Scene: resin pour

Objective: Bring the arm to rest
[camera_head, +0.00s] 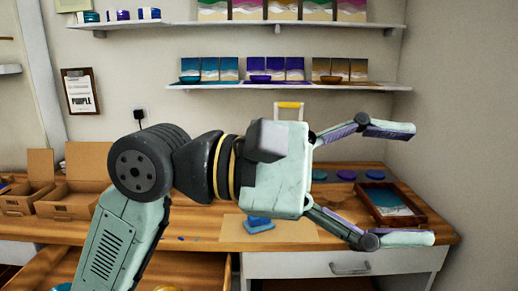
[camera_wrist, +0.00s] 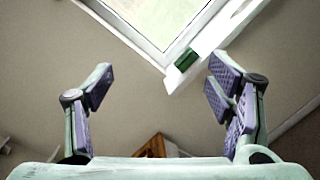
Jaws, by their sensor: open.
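My gripper (camera_head: 400,185) is raised in front of the workbench in the head view, with its fingers spread wide and pointing right. Nothing is between the fingers. In the wrist view, my gripper (camera_wrist: 160,95) also shows both fingers apart, with a wall and a window beyond them. My arm comes up from the lower left of the head view and hides part of the bench and wall.
The wooden workbench (camera_head: 190,222) carries cardboard boxes (camera_head: 85,180) at left, a blue object (camera_head: 258,224) on a tan sheet, and a framed tray (camera_head: 418,215) at right. An open drawer (camera_head: 195,268) is below. Shelves (camera_head: 215,86) line the wall. A window (camera_wrist: 150,18) shows in the wrist view.

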